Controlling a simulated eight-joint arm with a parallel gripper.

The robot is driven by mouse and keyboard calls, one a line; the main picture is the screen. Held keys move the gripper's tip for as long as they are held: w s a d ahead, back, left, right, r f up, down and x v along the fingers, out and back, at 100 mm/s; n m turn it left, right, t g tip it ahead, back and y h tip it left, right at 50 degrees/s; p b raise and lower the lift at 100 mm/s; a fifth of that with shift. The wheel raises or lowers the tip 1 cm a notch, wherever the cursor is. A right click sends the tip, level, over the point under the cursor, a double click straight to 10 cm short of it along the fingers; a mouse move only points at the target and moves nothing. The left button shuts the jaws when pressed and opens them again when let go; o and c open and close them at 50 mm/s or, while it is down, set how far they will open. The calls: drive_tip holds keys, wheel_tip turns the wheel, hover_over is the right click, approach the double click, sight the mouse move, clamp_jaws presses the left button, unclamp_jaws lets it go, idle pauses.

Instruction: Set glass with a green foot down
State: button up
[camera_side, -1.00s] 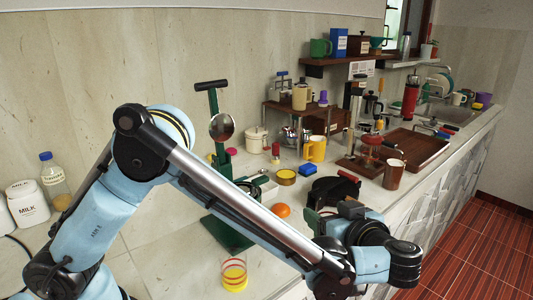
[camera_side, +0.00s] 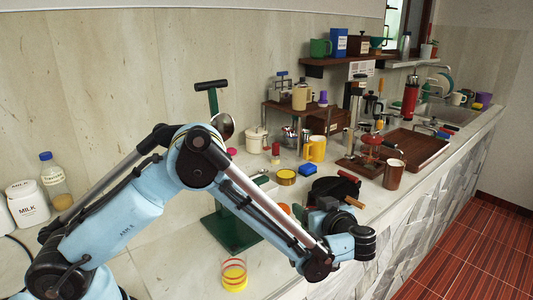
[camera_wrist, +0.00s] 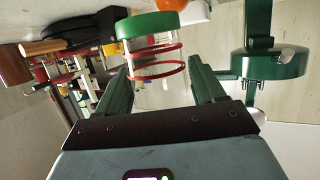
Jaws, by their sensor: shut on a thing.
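The glass with a green foot (camera_wrist: 150,26) is in the wrist view, between the fingers of my gripper (camera_wrist: 158,66). It is clear with red rings, and its green foot is towards the top of that picture. My gripper is shut on the glass. In the side view my gripper (camera_side: 302,214) is above the counter's front part, right of the green press. The held glass is hidden there behind my wrist. Whether its foot touches the counter cannot be seen.
A similar glass with a yellow foot (camera_side: 234,276) stands at the front. The green press (camera_side: 232,232) is behind it. An orange (camera_side: 284,208), a black item with a wooden handle (camera_side: 353,202), a yellow tin (camera_side: 286,177) and a copper mug (camera_side: 394,175) stand around my gripper.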

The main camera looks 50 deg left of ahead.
drive_tip(key=shift+w+a+f, duration=0.25)
drive_tip(key=shift+a+f, duration=0.1)
drive_tip(key=shift+f, duration=1.7)
drive_tip(key=shift+f, duration=0.1)
drive_tip(key=o, duration=1.1)
